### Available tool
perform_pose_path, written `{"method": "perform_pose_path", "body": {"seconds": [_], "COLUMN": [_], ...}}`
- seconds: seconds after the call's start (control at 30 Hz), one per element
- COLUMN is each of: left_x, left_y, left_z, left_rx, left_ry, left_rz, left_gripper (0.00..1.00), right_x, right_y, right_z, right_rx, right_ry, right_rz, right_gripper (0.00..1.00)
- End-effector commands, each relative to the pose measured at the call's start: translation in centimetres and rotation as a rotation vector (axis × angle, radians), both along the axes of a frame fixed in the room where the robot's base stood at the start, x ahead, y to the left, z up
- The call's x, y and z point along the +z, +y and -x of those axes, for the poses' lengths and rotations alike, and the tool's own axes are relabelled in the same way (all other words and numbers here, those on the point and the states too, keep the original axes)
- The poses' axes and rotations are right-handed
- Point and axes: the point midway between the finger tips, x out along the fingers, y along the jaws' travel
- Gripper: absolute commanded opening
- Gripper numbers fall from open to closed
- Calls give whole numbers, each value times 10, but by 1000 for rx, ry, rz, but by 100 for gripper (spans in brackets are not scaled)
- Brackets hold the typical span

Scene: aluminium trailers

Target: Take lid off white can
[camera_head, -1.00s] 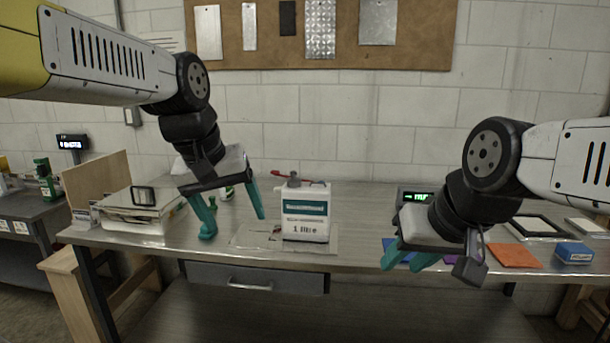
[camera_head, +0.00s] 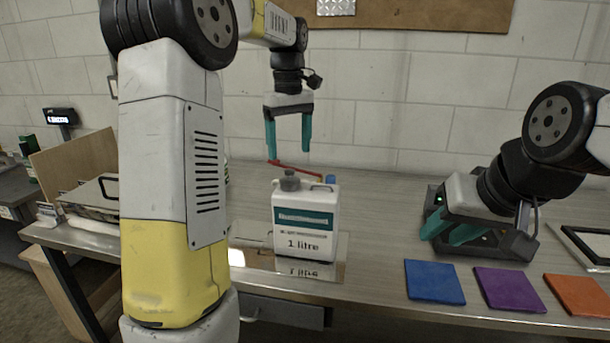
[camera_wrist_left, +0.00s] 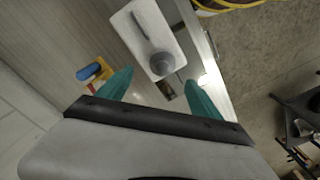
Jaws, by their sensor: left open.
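The white can (camera_head: 300,226), labelled "1 litre", stands upright on a shiny plate (camera_head: 325,262) on the workbench. Its round grey lid (camera_head: 289,181) is on top, beside a handle. My left gripper (camera_head: 289,157) is open and empty, pointing down above and apparently slightly behind the lid, apart from it. In the left wrist view the can (camera_wrist_left: 143,20) and its lid (camera_wrist_left: 162,64) appear between and just beyond the two teal fingertips (camera_wrist_left: 160,78). My right gripper (camera_head: 440,240) is at the right, low over the bench, with its teal fingers apart and nothing visible between them.
Blue (camera_head: 434,282), purple (camera_head: 508,289) and orange (camera_head: 577,294) squares lie at the front right. A red bar (camera_head: 300,170) and a blue item (camera_head: 330,180) show behind the can. A dark device with a green light (camera_head: 439,199) sits beside my right gripper.

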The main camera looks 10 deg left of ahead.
Motion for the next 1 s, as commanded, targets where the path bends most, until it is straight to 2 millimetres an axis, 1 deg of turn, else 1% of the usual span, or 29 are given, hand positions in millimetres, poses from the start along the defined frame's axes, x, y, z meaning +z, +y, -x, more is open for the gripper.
{"method": "perform_pose_path", "body": {"seconds": [0.43,0.57,0.77,0.87,1.0], "left_x": [-59,-67,-67,-67,-67], "left_y": [0,0,0,0,0], "left_z": [5,5,5,5,5], "left_rx": [-1,-1,-2,-2,-2], "left_ry": [1,-1,-2,-2,-2], "left_rz": [1,1,1,1,1], "left_gripper": [75,75,75,57,29], "right_x": [0,0,0,0,0], "right_y": [0,0,0,0,0], "right_z": [0,0,0,0,0], "right_rx": [0,0,0,0,0], "right_ry": [0,0,0,0,0], "right_rz": [0,0,0,0,0], "right_gripper": [36,36,36,36,36]}}
